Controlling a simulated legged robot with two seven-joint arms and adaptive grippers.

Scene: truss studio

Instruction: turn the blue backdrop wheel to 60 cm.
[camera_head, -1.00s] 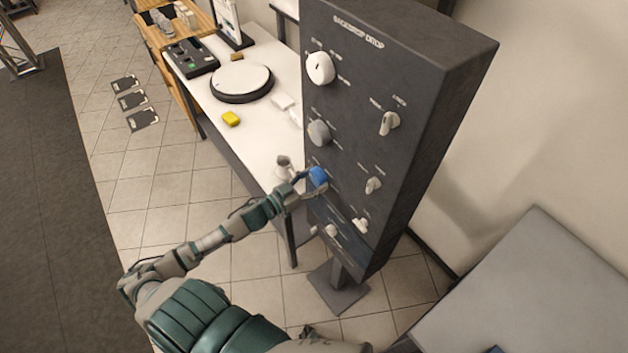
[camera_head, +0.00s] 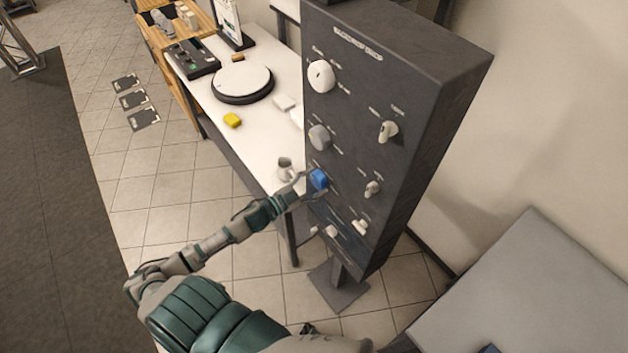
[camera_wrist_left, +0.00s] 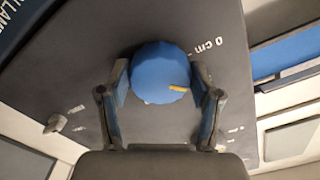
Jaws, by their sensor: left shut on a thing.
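The blue backdrop wheel (camera_head: 319,180) is on the lower left of the dark control panel (camera_head: 400,75). My left gripper (camera_head: 312,184) reaches it from the lower left. In the left wrist view the blue wheel (camera_wrist_left: 155,70) sits between the two fingers of the left gripper (camera_wrist_left: 161,76), which is shut on its sides. An orange mark on the wheel's face points right and slightly down. A "0 cm" label shows on the panel to the wheel's upper right; other scale marks are too small to read. My right gripper is not in view.
Other knobs, including a white one (camera_head: 321,76) and a grey one (camera_head: 320,137), are on the same panel. A grey surface (camera_head: 540,295) is at lower right.

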